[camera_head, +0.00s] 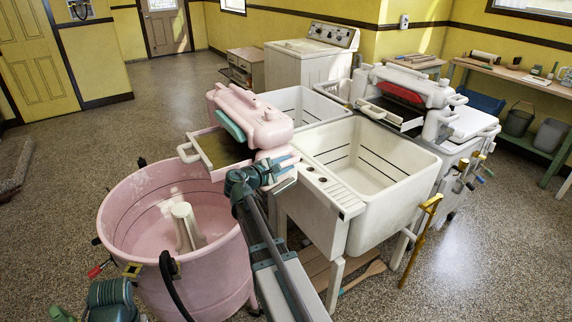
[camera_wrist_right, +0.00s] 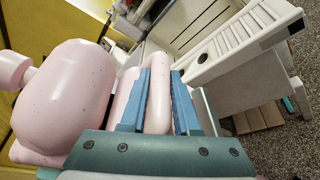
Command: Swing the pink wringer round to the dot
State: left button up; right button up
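The pink wringer (camera_head: 255,118) stands above the back right rim of the pink washer tub (camera_head: 122,220), beside the white rinse tubs. Its drain tray (camera_head: 222,150) reaches left over the pink tub. My right gripper (camera_head: 280,168) is at the wringer's near end. In the right wrist view, the pink handle bar (camera_wrist_right: 158,95) lies between the blue fingers of my right gripper (camera_wrist_right: 159,88). Whether the fingers press on the bar is unclear. Part of my left arm shows at the lower left edge; its fingers cannot be made out. I can make out no dot.
A white double rinse tub (camera_head: 375,165) stands right of the pink washer. Behind it is a white wringer with a red roller (camera_head: 400,92). A white washer (camera_head: 308,62) stands at the back. A workbench (camera_head: 520,75) lines the right wall. The left floor is mostly open.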

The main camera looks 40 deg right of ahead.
grip_shut()
dwell(1.0)
